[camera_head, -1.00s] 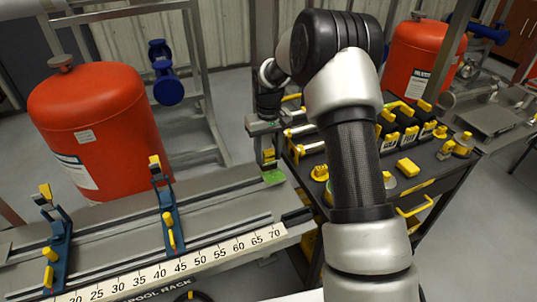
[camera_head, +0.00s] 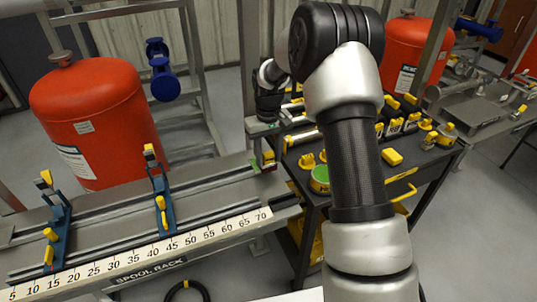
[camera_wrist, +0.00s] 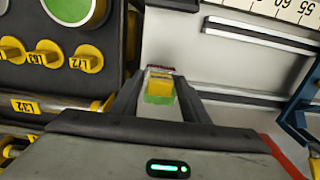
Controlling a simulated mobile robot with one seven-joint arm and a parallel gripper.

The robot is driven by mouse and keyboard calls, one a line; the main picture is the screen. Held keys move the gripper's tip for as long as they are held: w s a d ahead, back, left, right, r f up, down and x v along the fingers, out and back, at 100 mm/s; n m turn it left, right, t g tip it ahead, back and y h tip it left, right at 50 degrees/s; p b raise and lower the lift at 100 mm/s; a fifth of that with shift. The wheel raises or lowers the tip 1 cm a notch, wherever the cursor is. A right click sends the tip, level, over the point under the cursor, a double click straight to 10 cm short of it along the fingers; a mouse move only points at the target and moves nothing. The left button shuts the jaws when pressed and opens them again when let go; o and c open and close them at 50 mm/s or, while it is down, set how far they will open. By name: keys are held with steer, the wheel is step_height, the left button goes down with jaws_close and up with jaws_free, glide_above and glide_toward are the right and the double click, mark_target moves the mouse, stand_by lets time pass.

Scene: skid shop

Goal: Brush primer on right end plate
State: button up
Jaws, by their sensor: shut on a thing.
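My gripper (camera_head: 265,163) is shut on a yellow-handled brush (camera_wrist: 160,92). Green shows at its near end and a small reddish-brown strip at its far end in the wrist view. In the head view the gripper hangs at the right end of the grey spool rack (camera_head: 215,203); I cannot tell whether the brush touches anything. A tin with a green top (camera_head: 320,180) stands on the dark cart to the right. I cannot pick out the right end plate with certainty.
Two blue clamps with yellow handles (camera_head: 162,200) stand on the rack, left of my gripper. A red tank (camera_head: 98,120) stands behind it. The dark cart (camera_head: 425,172) with several yellow-marked items is close on the right. A black hose (camera_head: 187,290) lies below the rack.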

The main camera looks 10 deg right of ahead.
steer(key=r, duration=0.2)
steer(key=r+p, duration=0.1)
steer(key=shift+w, duration=0.25)
steer(key=shift+r+p, duration=1.45)
steer(key=shift+r, duration=0.9)
